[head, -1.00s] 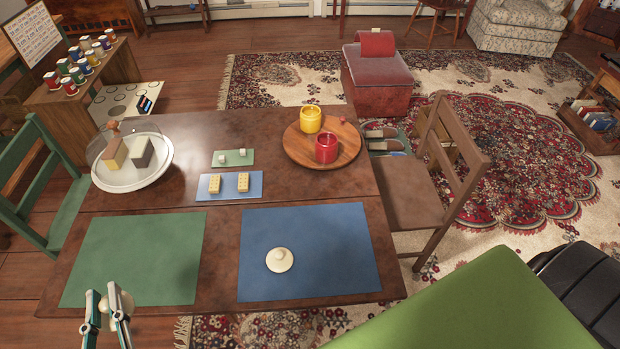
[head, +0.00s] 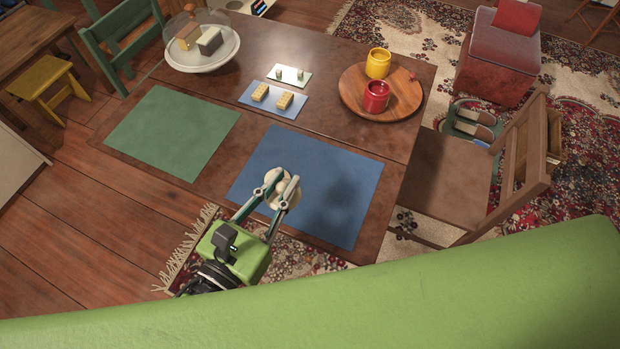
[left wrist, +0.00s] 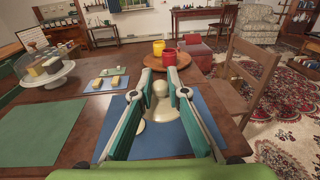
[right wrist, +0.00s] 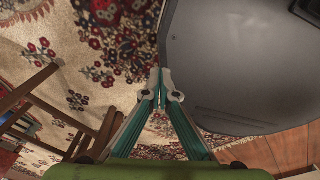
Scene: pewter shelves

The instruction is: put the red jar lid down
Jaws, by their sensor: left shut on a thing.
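My left gripper (head: 283,178) is over the blue mat (head: 340,190), shut on a small cream lid with a knob (left wrist: 162,108). In the head view the fingers and a cream round shape (head: 285,198) overlap, so I cannot tell the held lid's height above the mat. A pale edge (left wrist: 138,127) beside the finger in the left wrist view may be a second cream lid on the mat, mostly hidden. The red jar (head: 376,96) stands open on the round wooden tray (head: 352,101). My right gripper (right wrist: 160,90) has its fingertips together, empty, away from the table.
A yellow jar (head: 378,63) shares the tray. A green mat (head: 172,130) lies bare to the left. A small blue mat (head: 260,109) holds two yellow blocks. A domed plate (head: 202,55) stands at the back left. A wooden chair (head: 450,180) is at the right side.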

